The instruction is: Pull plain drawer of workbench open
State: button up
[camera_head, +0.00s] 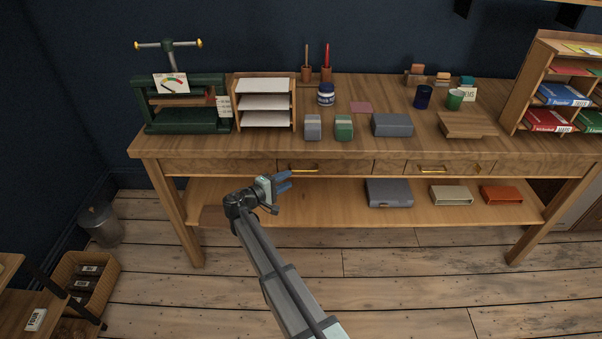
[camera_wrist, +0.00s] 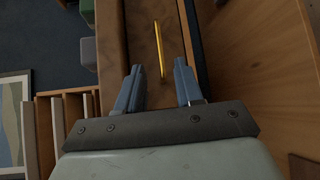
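The wooden workbench (camera_head: 215,146) has two drawers with brass handles. The left drawer (camera_head: 345,167) has a fairly even front, and its handle (camera_head: 304,169) is just above and beyond my gripper (camera_head: 284,181). The right drawer (camera_head: 470,168) has a more figured front with its own handle (camera_head: 433,169). Both look closed. In the wrist view my gripper (camera_wrist: 158,70) is open and empty. A brass handle (camera_wrist: 158,45) lies ahead, lined up between the fingertips. I cannot tell whether the fingertips reach around it.
A lower shelf (camera_head: 330,205) runs under the drawers, holding a grey box (camera_head: 389,193) and two small open boxes. On the bench top stand a green press (camera_head: 190,125), a paper rack (camera_head: 265,119), and several blocks and cups. The floor in front is mostly clear.

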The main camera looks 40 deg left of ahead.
aim_at(303, 171)
jog(key=w, duration=0.5)
jog(key=w+f, duration=0.1)
jog(key=w, duration=0.2)
jog(key=shift+f, duration=0.1)
jog(key=shift+c, duration=0.5)
grip_shut()
